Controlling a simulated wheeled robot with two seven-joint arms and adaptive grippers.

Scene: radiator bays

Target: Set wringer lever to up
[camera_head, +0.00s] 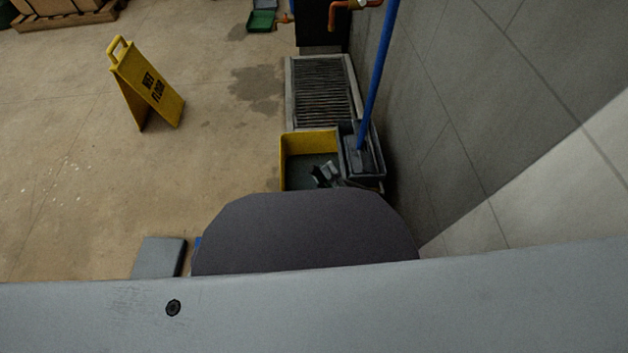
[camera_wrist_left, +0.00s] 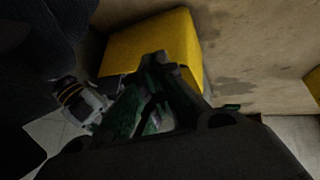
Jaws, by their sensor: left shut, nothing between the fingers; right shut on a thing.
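The yellow mop bucket (camera_head: 283,160) stands by the wall, with the grey wringer (camera_head: 362,165) at its right side. A blue pole (camera_head: 378,75) rises from the wringer area. My right gripper (camera_head: 327,174) is low over the bucket, beside the wringer. It is shut on what seems to be the wringer lever, which is too small and covered to make out. In the left wrist view, my left gripper (camera_wrist_left: 154,62) is shut and empty in front of the yellow bucket (camera_wrist_left: 180,35). My own body hides the lower part of the head view.
A floor grate (camera_head: 290,92) lies behind the bucket, and the grey wall (camera_head: 450,100) runs close along the right. A yellow wet floor sign (camera_head: 148,88) stands at the left. A pallet (camera_head: 65,18) is at the far left. Open floor lies between sign and bucket.

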